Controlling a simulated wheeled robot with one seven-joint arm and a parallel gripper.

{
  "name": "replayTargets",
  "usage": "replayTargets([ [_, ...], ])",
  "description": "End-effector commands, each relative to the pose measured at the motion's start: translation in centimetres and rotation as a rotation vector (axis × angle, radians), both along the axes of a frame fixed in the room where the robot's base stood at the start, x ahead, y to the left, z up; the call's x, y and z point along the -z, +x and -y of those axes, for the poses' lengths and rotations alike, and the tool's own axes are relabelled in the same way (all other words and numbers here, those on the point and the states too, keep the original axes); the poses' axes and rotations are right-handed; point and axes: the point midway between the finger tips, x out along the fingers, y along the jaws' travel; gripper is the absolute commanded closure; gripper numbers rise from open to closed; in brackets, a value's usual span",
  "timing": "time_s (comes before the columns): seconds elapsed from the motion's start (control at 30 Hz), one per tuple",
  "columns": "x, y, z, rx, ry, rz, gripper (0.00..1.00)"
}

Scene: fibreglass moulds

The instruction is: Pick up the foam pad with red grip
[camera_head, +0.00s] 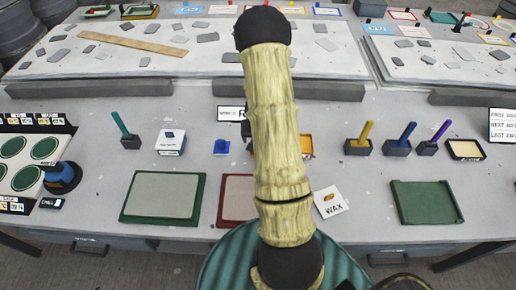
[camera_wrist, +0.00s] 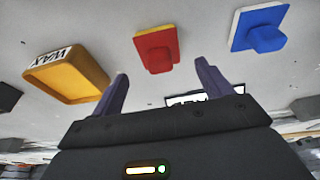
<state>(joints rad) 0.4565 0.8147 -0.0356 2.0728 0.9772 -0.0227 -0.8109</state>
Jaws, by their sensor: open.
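The foam pad with red grip (camera_wrist: 157,46) shows in the wrist view, at the upper middle. It has a red block on a red face, with a thin yellow edge. My gripper (camera_wrist: 162,70) is open and empty, its two dark fingers apart below the pad in the picture. The pad lies roughly in line with the gap between the fingertips, apart from them. In the head view my arm hides the pad and nearly all of my gripper.
A blue-gripped pad (camera_wrist: 259,30) lies to the right and a yellow wax tray (camera_wrist: 62,84) to the left in the wrist view.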

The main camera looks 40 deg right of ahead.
Motion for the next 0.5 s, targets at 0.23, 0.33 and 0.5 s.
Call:
replayTargets([
  [0.23,1.9,0.3,0.3,0.003,0.002,-0.001,0.22],
  [0.33,3.2,0.5,0.4,0.005,0.003,-0.002,0.22],
  [0.5,4.8,1.0,0.7,0.003,0.002,-0.001,0.22],
])
